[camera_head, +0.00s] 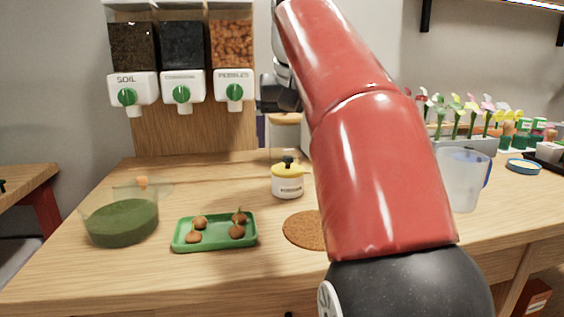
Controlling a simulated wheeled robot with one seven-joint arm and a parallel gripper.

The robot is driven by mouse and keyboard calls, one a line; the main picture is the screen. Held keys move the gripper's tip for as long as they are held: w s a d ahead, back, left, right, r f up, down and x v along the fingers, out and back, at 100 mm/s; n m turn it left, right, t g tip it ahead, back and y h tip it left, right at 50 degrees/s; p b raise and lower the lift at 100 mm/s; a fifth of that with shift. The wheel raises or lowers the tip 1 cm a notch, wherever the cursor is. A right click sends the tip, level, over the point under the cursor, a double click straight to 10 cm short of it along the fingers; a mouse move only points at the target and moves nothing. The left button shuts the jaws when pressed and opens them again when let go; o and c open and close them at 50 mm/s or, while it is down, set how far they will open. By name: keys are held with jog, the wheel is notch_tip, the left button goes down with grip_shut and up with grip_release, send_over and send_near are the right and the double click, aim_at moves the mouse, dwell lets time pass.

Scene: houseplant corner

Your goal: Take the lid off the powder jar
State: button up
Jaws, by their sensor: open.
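The powder jar (288,187) is a small white pot with a dark label, standing upright near the middle of the wooden table. Its yellow lid (278,170) with a black knob sits on top of it. My gripper (277,97) shows as a dark shape beside my red arm, above and slightly left of the jar in the picture. It is open, apart from the lid, and nothing shows in it. My arm hides part of the gripper and some of the table right of the jar.
A green tray (215,245) with several bulbs and a bowl of green liquid (122,222) stand at the left. A brown round mat (305,230) lies before the jar. A taller jar (284,133) stands behind it. A clear pitcher (461,180) stands at right.

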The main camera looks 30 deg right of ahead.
aim_at(288, 170)
jog(key=shift+w+b+x, duration=0.25)
jog(key=shift+b+x, duration=0.35)
jog(key=shift+x, duration=1.4)
jog(key=shift+w+b+x, duration=0.2)
jog(key=shift+b+x, duration=0.35)
jog(key=shift+x, duration=1.4)
jog(key=shift+r, duration=0.15)
jog(key=c, duration=1.1)
